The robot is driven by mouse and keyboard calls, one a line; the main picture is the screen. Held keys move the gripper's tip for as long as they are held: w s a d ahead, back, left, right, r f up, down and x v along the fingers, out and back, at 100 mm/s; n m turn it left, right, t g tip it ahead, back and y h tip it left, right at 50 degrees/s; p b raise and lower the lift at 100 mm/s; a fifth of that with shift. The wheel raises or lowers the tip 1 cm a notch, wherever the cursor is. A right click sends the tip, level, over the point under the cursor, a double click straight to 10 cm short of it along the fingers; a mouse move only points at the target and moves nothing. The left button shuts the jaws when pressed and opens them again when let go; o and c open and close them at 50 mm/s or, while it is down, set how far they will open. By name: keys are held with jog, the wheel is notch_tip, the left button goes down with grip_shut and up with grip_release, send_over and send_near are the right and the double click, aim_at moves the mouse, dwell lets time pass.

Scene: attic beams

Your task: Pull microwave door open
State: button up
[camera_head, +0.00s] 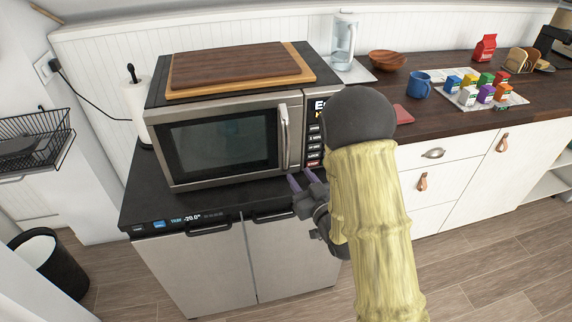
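The microwave (222,144) stands on a black-topped steel cabinet, left of the picture's middle. Its dark-windowed door looks closed. The upright silver handle (284,137) is at the door's right side, beside the button panel (315,145). My gripper (303,180) is low in front of the microwave, just below and right of the handle's lower end. Its two purple-grey fingertips are apart with a gap between them, and nothing shows in it. It looks clear of the handle, though the depth gap is hard to judge. My arm covers the area right of the panel.
Wooden boards (238,66) lie on the microwave. A paper towel holder (136,105) stands to its left. The cabinet (226,262) below has two bar handles. The wooden counter (440,118) at right holds a blue mug (419,85) and small boxes. The floor in front is open.

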aim_at(287, 159)
jog(key=p+x, duration=0.1)
jog(key=x, duration=0.8)
jog(key=shift+w+a, duration=0.15)
jog(key=shift+w, duration=0.15)
jog(key=shift+c, duration=0.5)
grip_shut()
